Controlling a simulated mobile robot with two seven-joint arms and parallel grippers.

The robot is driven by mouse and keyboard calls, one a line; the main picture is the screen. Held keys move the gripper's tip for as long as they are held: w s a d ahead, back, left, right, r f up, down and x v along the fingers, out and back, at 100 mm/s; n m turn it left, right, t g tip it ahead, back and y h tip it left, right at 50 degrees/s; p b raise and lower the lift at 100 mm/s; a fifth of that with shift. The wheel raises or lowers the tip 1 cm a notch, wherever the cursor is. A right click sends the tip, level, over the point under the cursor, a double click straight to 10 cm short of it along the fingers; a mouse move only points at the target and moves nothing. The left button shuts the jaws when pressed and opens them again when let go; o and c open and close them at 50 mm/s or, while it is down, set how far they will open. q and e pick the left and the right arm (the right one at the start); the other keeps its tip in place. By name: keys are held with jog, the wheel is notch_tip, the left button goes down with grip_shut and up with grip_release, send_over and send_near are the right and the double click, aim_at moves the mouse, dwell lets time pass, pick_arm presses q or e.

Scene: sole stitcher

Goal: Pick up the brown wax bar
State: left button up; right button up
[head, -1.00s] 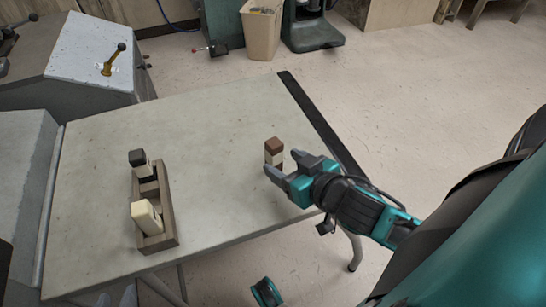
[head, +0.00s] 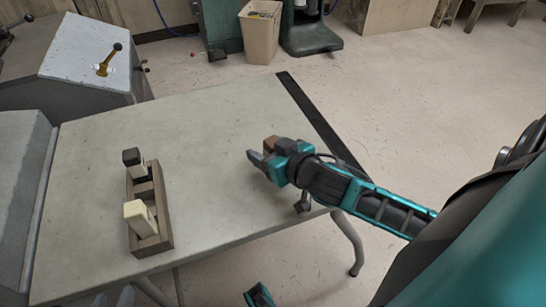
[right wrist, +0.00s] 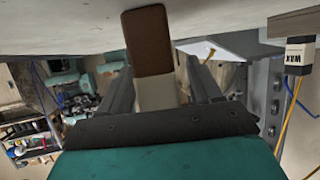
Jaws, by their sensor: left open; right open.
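The brown wax bar (head: 271,143) stands upright on the table, mostly hidden behind my right gripper (head: 263,155) in the head view. In the right wrist view the bar (right wrist: 149,40) shows a brown end and a cream wrapper. It is between the two open fingers of my right gripper (right wrist: 160,72), with a visible gap on each side. What look like the fingertips of my left gripper (head: 113,299) show at the bottom edge of the head view, open and far from the bar.
A wooden rack (head: 165,212) on the left of the table (head: 215,135) holds a black bar (head: 132,157) and a cream bar (head: 140,216). The black bar's "WAX" label (right wrist: 299,58) shows in the right wrist view. The table middle is clear. A dark strip (head: 310,115) runs along the right edge.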

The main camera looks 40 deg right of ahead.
jog(key=shift+c, duration=0.2)
jog(key=c, duration=1)
jog(key=shift+c, duration=0.2)
